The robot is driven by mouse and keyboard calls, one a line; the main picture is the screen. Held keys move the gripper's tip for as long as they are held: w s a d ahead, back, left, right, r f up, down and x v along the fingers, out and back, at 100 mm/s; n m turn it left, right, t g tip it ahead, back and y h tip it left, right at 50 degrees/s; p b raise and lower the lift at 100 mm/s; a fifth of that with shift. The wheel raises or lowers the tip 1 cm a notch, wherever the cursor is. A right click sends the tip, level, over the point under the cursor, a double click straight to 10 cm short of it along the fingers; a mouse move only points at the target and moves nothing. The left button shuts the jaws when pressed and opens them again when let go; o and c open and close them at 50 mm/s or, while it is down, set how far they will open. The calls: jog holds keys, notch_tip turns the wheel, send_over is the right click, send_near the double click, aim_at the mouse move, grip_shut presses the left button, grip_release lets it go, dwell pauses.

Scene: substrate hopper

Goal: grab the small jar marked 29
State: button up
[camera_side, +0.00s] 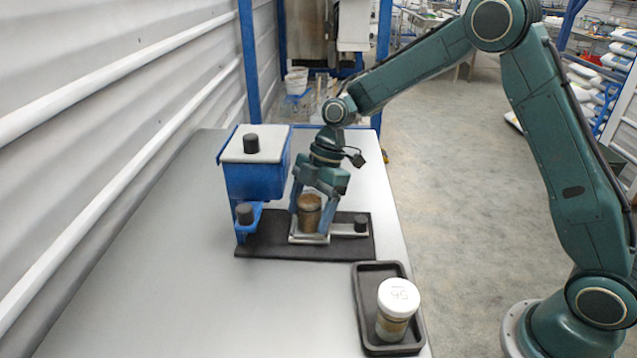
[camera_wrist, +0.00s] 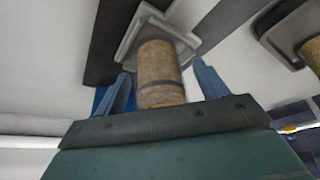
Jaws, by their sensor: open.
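A small jar of brown substrate (camera_side: 309,213) stands upright on a light metal plate on the black base. No number can be read on it. It also shows in the wrist view (camera_wrist: 159,72). My gripper (camera_side: 308,225) is lowered over this jar, open, with one finger on either side of it. In the wrist view my gripper (camera_wrist: 162,84) shows gaps between its blue fingers and the jar. A second jar with a white lid (camera_side: 398,297) stands in the black tray; its lid mark is hard to read at this angle.
A blue hopper (camera_side: 253,178) with a grey lid and black knobs stands left of my gripper on the black base (camera_side: 270,246). The black tray (camera_side: 362,318) lies at the table's right edge. The grey table (camera_side: 170,270) is clear at front left.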

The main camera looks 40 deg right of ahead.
jog(key=c, duration=1.3)
jog(key=shift+d+r, duration=0.1)
jog(key=shift+r, duration=0.05)
jog(key=shift+d+r, duration=0.45)
jog(key=d+r, duration=0.7)
jog(key=d, duration=0.6)
jog(key=shift+a+f, duration=0.1)
